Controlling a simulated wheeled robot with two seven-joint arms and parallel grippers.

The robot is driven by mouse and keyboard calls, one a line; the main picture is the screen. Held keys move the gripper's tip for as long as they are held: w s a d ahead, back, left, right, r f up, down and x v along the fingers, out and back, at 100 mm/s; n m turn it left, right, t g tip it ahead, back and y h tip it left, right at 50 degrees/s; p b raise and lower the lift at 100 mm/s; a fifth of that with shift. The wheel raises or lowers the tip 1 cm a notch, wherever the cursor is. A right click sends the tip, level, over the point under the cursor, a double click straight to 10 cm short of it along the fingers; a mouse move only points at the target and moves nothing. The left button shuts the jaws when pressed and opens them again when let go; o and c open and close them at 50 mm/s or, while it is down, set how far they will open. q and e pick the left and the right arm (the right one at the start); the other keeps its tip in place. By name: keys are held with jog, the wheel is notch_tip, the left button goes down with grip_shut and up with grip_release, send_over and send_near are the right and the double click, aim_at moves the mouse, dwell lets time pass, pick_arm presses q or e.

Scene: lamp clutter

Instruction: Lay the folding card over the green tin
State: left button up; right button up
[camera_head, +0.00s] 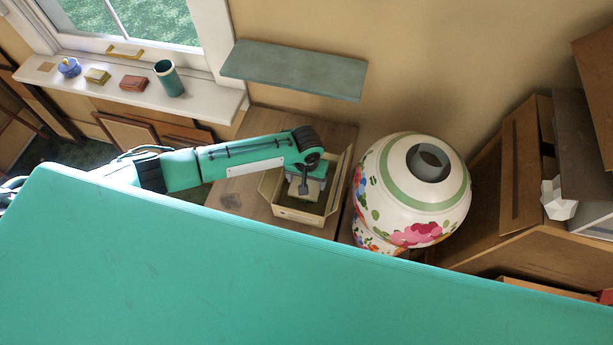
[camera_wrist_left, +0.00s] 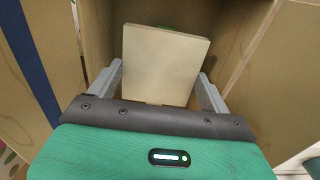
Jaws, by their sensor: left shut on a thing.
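My left gripper (camera_head: 303,190) reaches down into an open cardboard box (camera_head: 298,215) on the wooden table. In the left wrist view its two grey fingers (camera_wrist_left: 158,88) stand at either side of a flat cream folding card (camera_wrist_left: 165,62) and are shut on it. The card is inside the box, its broad face toward the wrist camera. A small sliver of green (camera_wrist_left: 166,27) shows just past the card's far edge. It may be the green tin, but the card hides nearly all of it. I cannot tell whether they touch. My right gripper is not in view.
A large flowered round vase (camera_head: 398,205) stands right of the box. A grey-green shelf (camera_head: 295,70) juts from the wall behind. The windowsill (camera_head: 215,103) holds a teal cylinder (camera_head: 168,78) and small boxes. Brown cartons (camera_head: 530,165) crowd the right.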

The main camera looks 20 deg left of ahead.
pick_arm(q)
jog(key=shift+f, duration=0.25)
dwell(0.3)
jog(key=shift+f, duration=0.1)
jog(key=shift+f, duration=0.5)
jog(key=o, duration=0.9)
jog(key=shift+r, duration=0.1)
notch_tip(320, 180, up, 3)
jog(key=p, duration=0.4)
jog(key=shift+r, duration=0.2)
jog(key=shift+r+p, duration=1.2)
jog(key=shift+p, duration=0.15)
